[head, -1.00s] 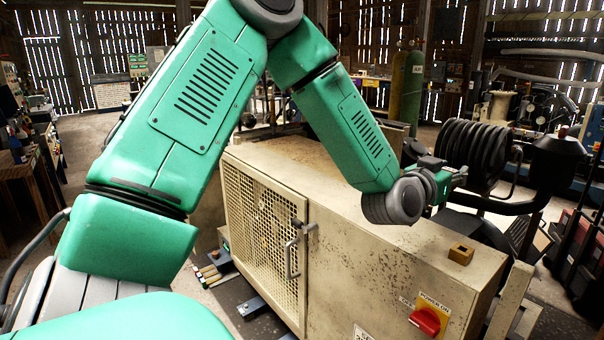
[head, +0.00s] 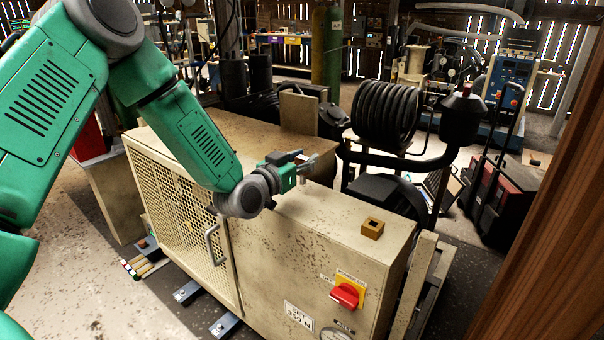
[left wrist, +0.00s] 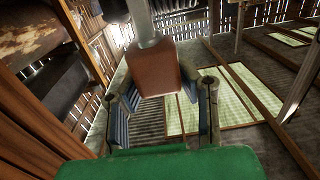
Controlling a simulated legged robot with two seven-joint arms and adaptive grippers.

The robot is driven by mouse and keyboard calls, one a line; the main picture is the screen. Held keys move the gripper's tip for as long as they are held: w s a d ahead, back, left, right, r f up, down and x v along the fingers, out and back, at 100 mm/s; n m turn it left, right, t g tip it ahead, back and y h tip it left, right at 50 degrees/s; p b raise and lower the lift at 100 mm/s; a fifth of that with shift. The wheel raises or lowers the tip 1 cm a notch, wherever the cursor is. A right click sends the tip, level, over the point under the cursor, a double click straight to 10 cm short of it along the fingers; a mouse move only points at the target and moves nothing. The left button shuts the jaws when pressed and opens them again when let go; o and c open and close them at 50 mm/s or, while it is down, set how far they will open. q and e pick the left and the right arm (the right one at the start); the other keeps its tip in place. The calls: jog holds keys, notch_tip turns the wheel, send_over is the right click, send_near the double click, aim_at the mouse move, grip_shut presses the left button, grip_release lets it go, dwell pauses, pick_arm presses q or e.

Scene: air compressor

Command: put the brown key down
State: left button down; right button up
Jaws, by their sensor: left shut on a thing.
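My left gripper (head: 306,164) is above the top of the beige compressor cabinet (head: 300,235), towards its back edge. In the left wrist view its two blue-padded fingers (left wrist: 162,115) stand either side of a brown block with a grey stem (left wrist: 155,72), which I take to be the brown key. The gripper is shut on it. In the head view the key is small and hard to make out at the fingertips. A small brown-yellow square block with a dark hole (head: 372,228) sits on the cabinet top, to the right of the gripper. My right gripper is not in view.
A red switch on a yellow plate (head: 346,295) and a door handle (head: 213,245) are on the cabinet's front. A coiled black hose (head: 388,115) and a dark pipe (head: 400,162) stand behind it. The cabinet top around the square block is clear. A wooden post (head: 545,250) fills the right edge.

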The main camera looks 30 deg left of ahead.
aim_at(303, 175)
pick_arm(q)
jog(key=f, duration=0.2)
jog(key=a+f, duration=0.1)
jog(key=f, duration=0.1)
jog(key=shift+s, duration=0.1)
jog(key=shift+d, duration=0.2)
jog(key=shift+d+r, duration=0.15)
jog(key=shift+d, duration=0.4)
jog(key=shift+b, duration=0.4)
jog(key=c, duration=1.2)
grip_release()
jog(key=shift+a+f, duration=0.3)
jog(key=shift+a, duration=0.2)
jog(key=shift+r+p, duration=0.3)
jog(key=s, duration=1.1)
jog(key=s+d+f+g+h, duration=0.1)
jog(key=s+d+f+g, duration=0.35)
jog(key=f, duration=0.45)
jog(key=s+d+f+g, duration=0.35)
jog(key=s+f, duration=0.25)
jog(key=f, duration=0.3)
jog(key=s+f+g+y, duration=0.1)
jog(key=s+f+g, duration=0.3)
jog(key=s, duration=0.6)
jog(key=s+d+f+g+y, duration=0.1)
jog(key=s+f+g, duration=0.4)
jog(key=s, duration=0.4)
jog(key=shift+s+d+f, duration=0.15)
jog(key=shift+s+f, duration=0.2)
jog(key=shift+f, duration=0.35)
